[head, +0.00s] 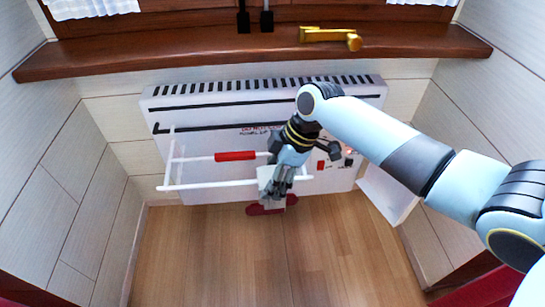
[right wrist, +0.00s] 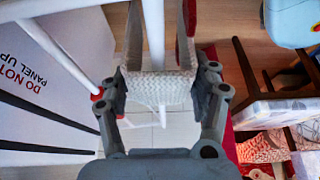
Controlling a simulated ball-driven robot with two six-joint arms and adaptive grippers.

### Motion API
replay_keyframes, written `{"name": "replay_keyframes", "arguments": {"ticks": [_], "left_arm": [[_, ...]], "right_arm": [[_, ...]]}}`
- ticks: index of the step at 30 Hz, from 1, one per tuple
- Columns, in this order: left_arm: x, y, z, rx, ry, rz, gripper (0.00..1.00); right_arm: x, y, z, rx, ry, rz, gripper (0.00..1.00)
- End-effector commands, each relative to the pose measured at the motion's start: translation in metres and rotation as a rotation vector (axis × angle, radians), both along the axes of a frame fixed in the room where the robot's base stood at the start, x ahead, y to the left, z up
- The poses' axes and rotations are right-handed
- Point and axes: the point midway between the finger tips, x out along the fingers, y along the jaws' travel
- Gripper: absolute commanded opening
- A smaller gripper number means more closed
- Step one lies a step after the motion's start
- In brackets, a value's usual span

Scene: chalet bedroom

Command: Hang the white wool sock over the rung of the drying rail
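The drying rail is a white frame on the front of the panel heater, with its front rung (head: 205,185) running level. My right gripper (head: 275,185) is at the right part of this rung, with the white wool sock (head: 265,173) at its fingers. In the right wrist view the knitted sock (right wrist: 160,87) fills the gap between the two fingers (right wrist: 160,60), touching both. The white rung (right wrist: 154,35) passes between the fingers at the sock. Whether the sock bears on the rung cannot be told. My left gripper is not in view.
A brown sill (head: 200,52) with a brass object (head: 330,36) is above. A white panel (head: 387,192) stands at the right. Red items (head: 268,209) lie on the floor below. The front floor is clear.

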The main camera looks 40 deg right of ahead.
Motion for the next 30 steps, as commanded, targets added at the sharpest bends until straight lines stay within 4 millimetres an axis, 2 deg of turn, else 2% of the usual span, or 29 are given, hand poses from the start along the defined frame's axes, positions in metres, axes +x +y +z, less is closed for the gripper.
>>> {"name": "replay_keyframes", "arguments": {"ticks": [1, 6, 12, 17, 20, 30], "left_arm": [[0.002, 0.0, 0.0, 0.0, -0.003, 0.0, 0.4], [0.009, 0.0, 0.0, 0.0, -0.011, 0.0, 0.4], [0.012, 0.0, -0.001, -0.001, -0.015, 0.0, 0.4], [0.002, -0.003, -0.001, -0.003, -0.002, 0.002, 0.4], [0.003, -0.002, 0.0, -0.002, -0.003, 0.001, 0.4], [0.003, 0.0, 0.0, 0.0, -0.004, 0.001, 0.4]], "right_arm": [[0.0, 0.0, 0.0, 0.0, 0.0, 0.0, 0.67], [0.0, 0.0, 0.0, 0.0, 0.0, 0.0, 0.89], [0.0, 0.0, 0.0, 0.0, 0.0, 0.0, 0.89], [-0.001, -0.003, 0.005, -0.002, -0.001, -0.001, 0.89], [-0.004, -0.008, 0.018, -0.004, -0.002, 0.001, 0.89], [-0.019, -0.031, 0.086, -0.005, -0.001, 0.003, 0.89]]}}
